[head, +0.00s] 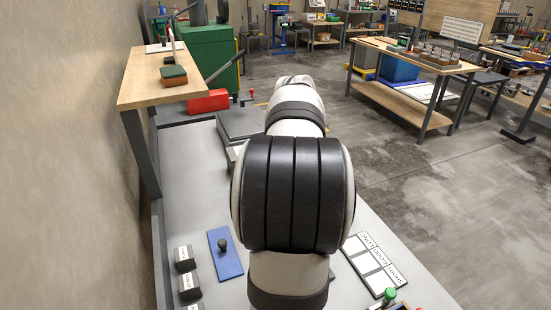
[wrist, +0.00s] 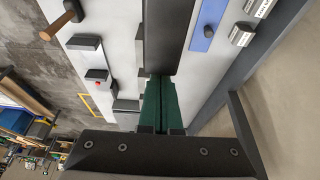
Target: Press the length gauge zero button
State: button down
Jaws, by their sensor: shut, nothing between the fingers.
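My gripper (wrist: 160,80) shows in the wrist view as two dark green fingers closed together, with nothing seen between them. In the head view my arm hides it. A small dark box with a red button (wrist: 96,75) lies on the pale bench to the left of the fingers in the wrist view, apart from them. I cannot tell whether this is the length gauge or its zero button. A wide dark bar (wrist: 167,35) lies in line with the fingertips in the wrist view; whether they touch is unclear.
A blue plate with a black knob (head: 225,253) and labelled blocks (head: 189,287) lie at the bench's left. A white card (head: 370,263) and a green knob (head: 390,293) are at right. A grey box (head: 241,122) stands farther back. A wooden shelf (head: 150,85) overhangs the left side.

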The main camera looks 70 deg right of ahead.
notch_tip(320, 180, up, 10)
jog(key=shift+w+d+f, duration=0.15)
jog(key=shift+w+f, duration=0.05)
jog(key=shift+w, duration=0.05)
dwell(0.8)
